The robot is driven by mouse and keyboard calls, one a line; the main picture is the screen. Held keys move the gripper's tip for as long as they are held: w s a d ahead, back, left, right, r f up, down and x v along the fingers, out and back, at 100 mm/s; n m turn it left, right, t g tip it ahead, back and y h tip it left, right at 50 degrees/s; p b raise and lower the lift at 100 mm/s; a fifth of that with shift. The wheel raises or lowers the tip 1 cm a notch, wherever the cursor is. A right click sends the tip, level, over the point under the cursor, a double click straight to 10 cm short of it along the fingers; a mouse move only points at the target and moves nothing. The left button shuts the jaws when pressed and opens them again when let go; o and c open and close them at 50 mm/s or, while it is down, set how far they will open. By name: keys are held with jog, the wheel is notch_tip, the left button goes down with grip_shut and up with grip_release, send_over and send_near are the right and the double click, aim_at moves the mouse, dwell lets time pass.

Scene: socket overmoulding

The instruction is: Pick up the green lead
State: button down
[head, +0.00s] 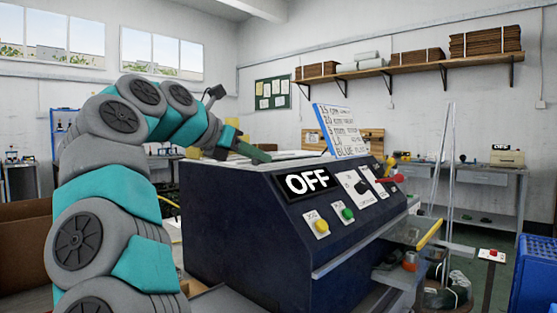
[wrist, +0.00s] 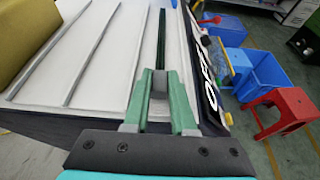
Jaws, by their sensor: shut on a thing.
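My gripper (wrist: 159,80) reaches over the pale top of the dark machine. Its two green fingers are closed around a grey piece, from which a dark green strip runs forward. I take this strip to be the green lead (wrist: 161,38). It lies lengthwise over the pale top in the wrist view; whether it touches that surface I cannot tell. In the head view my gripper (head: 254,154) is at the machine's top left, and the lead cannot be told apart from the fingers there.
The machine (head: 230,210) has an OFF sign (head: 307,182) and buttons on its sloped front. A lettered board (head: 341,130) stands at its back. A yellowish block (wrist: 22,40) is left of my gripper. Blue bins (wrist: 265,75) and a red stool (wrist: 283,105) stand on the floor at right.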

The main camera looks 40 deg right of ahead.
jog(key=shift+d+r, duration=0.1)
jog(key=shift+r, duration=0.85)
jog(key=shift+s+d+r, duration=0.1)
jog(key=shift+s+r, duration=0.35)
jog(key=shift+w+r, duration=0.2)
jog(key=shift+r, duration=0.15)
jog(key=shift+w, duration=0.25)
jog(key=s+r+b, duration=0.2)
jog(key=s+b, duration=0.4)
jog(key=s, duration=1)
jog(key=shift+a, duration=0.2)
